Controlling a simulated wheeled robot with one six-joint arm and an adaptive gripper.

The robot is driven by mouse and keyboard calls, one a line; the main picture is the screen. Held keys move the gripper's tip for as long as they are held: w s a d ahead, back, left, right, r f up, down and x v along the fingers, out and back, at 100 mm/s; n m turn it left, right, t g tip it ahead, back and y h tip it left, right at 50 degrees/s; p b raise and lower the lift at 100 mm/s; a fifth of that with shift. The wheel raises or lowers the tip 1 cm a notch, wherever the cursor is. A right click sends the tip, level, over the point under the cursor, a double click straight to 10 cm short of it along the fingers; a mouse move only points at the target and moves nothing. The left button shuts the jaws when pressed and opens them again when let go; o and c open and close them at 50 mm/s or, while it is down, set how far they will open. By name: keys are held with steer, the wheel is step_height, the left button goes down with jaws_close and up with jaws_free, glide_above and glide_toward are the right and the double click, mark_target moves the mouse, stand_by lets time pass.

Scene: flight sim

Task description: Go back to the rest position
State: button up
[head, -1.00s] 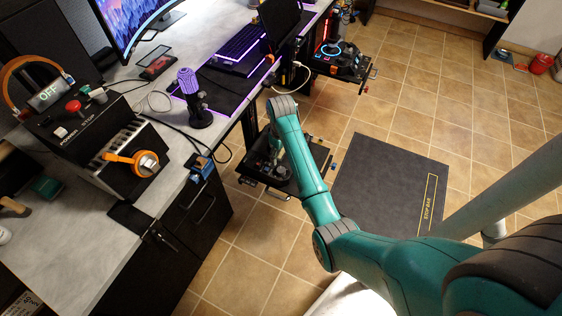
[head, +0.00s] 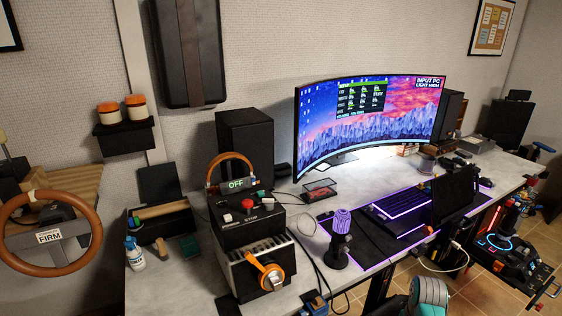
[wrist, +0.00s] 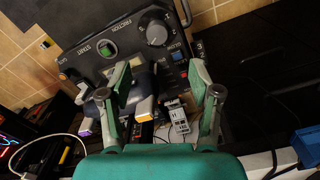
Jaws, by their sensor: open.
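My gripper (wrist: 160,85) is open in the wrist view, its two fingers spread apart with nothing clasped between them. Beyond the fingers is a dark control panel (wrist: 118,47) marked FRICTION and START, with a green button (wrist: 107,49) and a round knob (wrist: 157,33). A dark part with pale ends (wrist: 143,88) shows behind the left finger; I cannot tell whether they touch. In the head view only a teal and grey piece of my arm shows at the bottom edge; the gripper is out of that view.
The desk (head: 197,282) carries a black box reading OFF (head: 247,222), a purple microphone (head: 341,232), a keyboard (head: 395,207) and a curved monitor (head: 372,120). A steering wheel (head: 91,232) stands at left. A joystick stand (head: 507,246) is at right. Some tiled floor (head: 485,295) is bare.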

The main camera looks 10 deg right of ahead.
steer(key=s+a+f+t+h, duration=0.1)
steer(key=s+a+f+t, duration=0.4)
steer(key=s+a+f, duration=0.65)
steer(key=s+a+r+t, duration=0.2)
steer(key=s+a, duration=0.2)
steer(key=s, duration=0.3)
steer(key=s+a+r+t, duration=0.2)
steer(key=s+a+r, duration=0.1)
steer(key=s, duration=0.3)
steer(key=s+a+r+t, duration=0.2)
steer(key=s+r, duration=0.5)
steer(key=r, duration=0.4)
steer(key=s+a+r+t+y, duration=0.1)
steer(key=s+a+r+t, duration=0.2)
steer(key=s+r, duration=0.5)
steer(key=shift+r+n+t, duration=0.3)
steer(key=shift+r, duration=2)
steer(key=shift+s, duration=0.1)
